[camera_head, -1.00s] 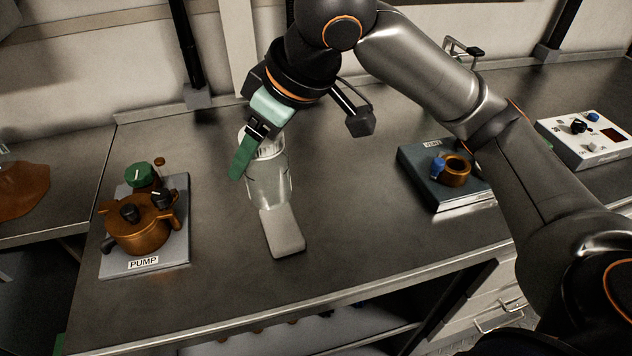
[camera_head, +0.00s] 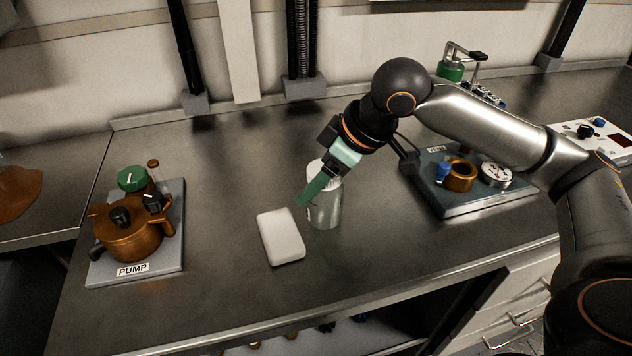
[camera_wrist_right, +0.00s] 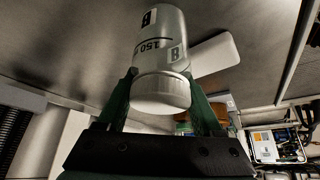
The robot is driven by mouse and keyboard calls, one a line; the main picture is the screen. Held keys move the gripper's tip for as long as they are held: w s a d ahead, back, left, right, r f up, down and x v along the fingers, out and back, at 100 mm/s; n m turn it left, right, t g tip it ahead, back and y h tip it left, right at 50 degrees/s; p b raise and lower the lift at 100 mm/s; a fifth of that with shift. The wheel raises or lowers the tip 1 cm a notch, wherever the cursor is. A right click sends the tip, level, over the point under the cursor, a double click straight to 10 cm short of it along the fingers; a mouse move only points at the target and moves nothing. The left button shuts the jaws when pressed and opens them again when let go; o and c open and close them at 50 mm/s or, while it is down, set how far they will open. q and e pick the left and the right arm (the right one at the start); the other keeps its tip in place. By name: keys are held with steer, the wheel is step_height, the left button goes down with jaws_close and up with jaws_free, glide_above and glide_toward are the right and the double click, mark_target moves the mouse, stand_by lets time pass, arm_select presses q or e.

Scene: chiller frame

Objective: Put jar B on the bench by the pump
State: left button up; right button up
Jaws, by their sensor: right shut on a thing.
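Jar B (camera_head: 326,209) is a clear jar with a white lid, right of the white block on the bench. In the right wrist view, jar B (camera_wrist_right: 160,52) shows its "B" labels and a "150" mark. My right gripper (camera_head: 316,187) has green fingers and is shut on the jar near its lid. I cannot tell whether the jar's base touches the bench. The pump (camera_head: 130,236), copper-coloured with a green knob, sits on a grey plate labelled "PUMP" at the left of the bench (camera_head: 215,300). My left gripper is not in view.
A white block (camera_head: 281,237) lies between the pump and the jar. A dark plate (camera_head: 440,194) with a copper ring and gauge stands right of the jar. A white control box (camera_head: 592,137) is farther right. Bench space between pump and white block is clear.

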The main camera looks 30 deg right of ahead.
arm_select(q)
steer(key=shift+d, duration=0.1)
arm_select(e)
steer(key=o, duration=1)
steer(key=shift+c, duration=0.2)
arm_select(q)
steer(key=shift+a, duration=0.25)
arm_select(e)
steer(key=o, duration=0.4)
arm_select(q)
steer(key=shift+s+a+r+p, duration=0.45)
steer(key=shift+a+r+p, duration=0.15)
steer(key=shift+p, duration=0.6)
arm_select(e)
steer(key=v, duration=1.2)
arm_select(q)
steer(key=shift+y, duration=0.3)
